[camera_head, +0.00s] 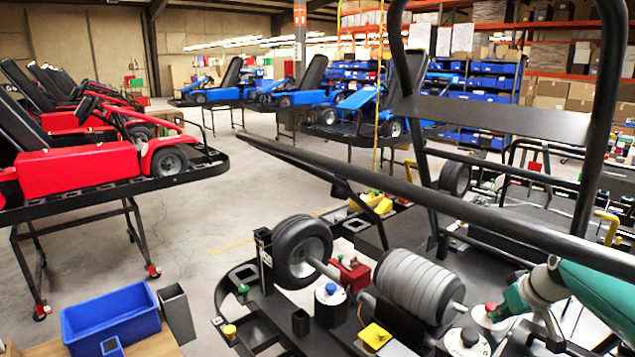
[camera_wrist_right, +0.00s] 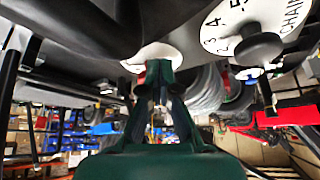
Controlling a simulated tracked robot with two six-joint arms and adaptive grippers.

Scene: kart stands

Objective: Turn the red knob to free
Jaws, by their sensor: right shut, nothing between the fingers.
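The red knob (camera_head: 491,308) sits on a round white dial at the lower right of the head view. My right gripper (camera_head: 500,312) comes in from the right, with its teal tip close beside the knob; whether they touch I cannot tell. In the wrist view my right gripper (camera_wrist_right: 158,78) is shut and empty, its tip in front of a white dial (camera_wrist_right: 150,56). My left gripper is not in view.
A dial with a black knob (camera_wrist_right: 257,49), numbers and the word CHAIN is beside it in the wrist view. A black kart frame tube (camera_head: 430,195) crosses above. A blue bin (camera_head: 110,318) stands at lower left.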

